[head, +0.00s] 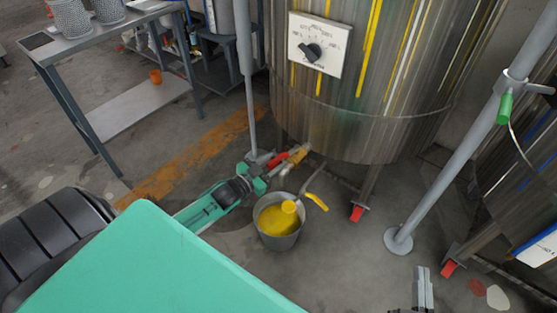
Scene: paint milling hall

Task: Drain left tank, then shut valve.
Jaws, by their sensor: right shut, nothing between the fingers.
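The striped steel tank (365,100) stands at top centre with a dial plate (319,45) on its side. Low on its front is a brass-coloured valve (299,154) with a red lever (278,159). My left gripper (267,167) is right at the lever; whether its fingers hold the lever cannot be told. A grey bucket (281,243) below and in front of the valve holds yellow paint (277,218). I cannot make out a stream from the valve. My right gripper (423,288) is shut and empty at the bottom edge.
A second tank (520,180) stands at the right. A grey post (440,165) with a green handle (505,108) rises between the tanks. A grey table (95,42) with patterned containers is at upper left.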

